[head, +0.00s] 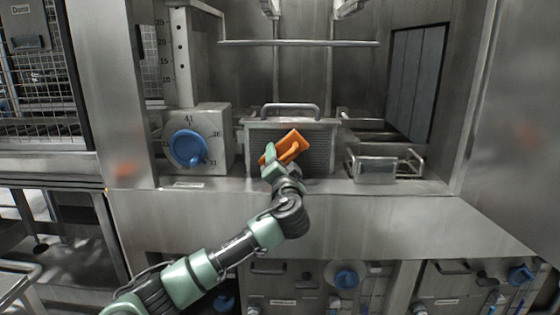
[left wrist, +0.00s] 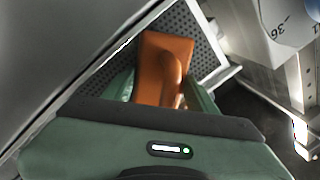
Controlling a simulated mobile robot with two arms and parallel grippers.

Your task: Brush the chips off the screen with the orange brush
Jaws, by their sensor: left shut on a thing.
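The orange brush (head: 292,144) is held at a tilt in front of the perforated grey screen (head: 318,157), a metal panel with a handle on top. My left gripper (head: 271,160) is shut on the brush. In the left wrist view the brush (left wrist: 153,62) sits between the green fingers of my left gripper (left wrist: 165,98), with the dotted screen (left wrist: 204,62) behind it. I cannot tell whether the brush touches the screen. No chips can be made out on the part that shows; the brush and gripper hide some of it. My right gripper is not in view.
A box with a blue dial (head: 190,148) stands close left of the screen. A horizontal bar (head: 300,43) crosses above. The metal ledge (head: 240,185) runs along the front.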

